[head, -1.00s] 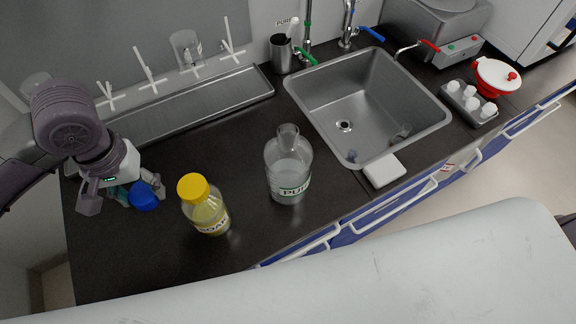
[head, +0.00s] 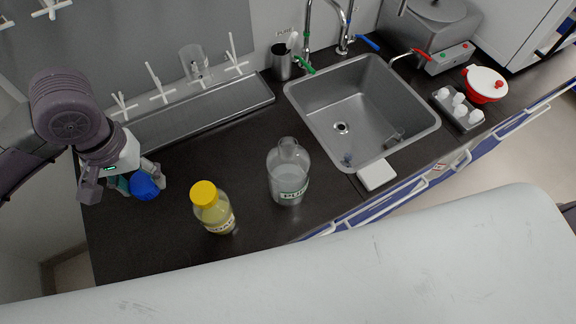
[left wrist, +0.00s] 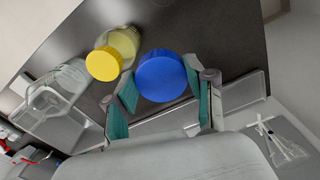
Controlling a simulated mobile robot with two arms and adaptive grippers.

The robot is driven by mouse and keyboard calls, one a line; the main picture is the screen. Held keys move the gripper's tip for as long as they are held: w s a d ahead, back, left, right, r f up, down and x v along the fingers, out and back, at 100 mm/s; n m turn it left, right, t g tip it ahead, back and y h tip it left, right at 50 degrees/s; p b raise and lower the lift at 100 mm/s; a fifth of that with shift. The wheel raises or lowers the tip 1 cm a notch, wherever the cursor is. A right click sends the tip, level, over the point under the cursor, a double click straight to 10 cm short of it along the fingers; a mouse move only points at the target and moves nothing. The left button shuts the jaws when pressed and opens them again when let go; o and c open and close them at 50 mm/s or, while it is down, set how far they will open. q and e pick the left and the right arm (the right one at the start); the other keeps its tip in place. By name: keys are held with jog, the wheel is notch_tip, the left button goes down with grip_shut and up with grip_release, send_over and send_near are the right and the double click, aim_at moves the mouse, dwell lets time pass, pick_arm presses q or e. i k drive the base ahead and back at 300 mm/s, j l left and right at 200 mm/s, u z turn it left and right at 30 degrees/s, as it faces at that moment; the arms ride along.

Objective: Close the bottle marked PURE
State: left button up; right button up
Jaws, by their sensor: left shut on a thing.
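The clear bottle marked PURE (head: 284,180) stands upright on the dark counter, its neck open with no cap on it. It also shows at the left of the left wrist view (left wrist: 68,84). My left gripper (head: 122,180) is left of it in the head view, apart from it, and is shut on a round blue cap (head: 147,186). In the left wrist view the blue cap (left wrist: 162,76) sits between the two teal finger pads. Whether the cap touches the counter is hard to tell. My right gripper is not in view.
A yellow-capped soap bottle (head: 213,208) stands between my left gripper and the PURE bottle. A metal trough (head: 205,110) with a drying rack runs along the back. A sink (head: 355,110) lies to the right. The counter behind the soap bottle is clear.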

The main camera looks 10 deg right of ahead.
aim_at(288, 164)
jog(key=k+u, duration=0.45)
jog(key=k+j+u, duration=0.15)
jog(key=k+u, duration=0.3)
jog(key=k, duration=0.1)
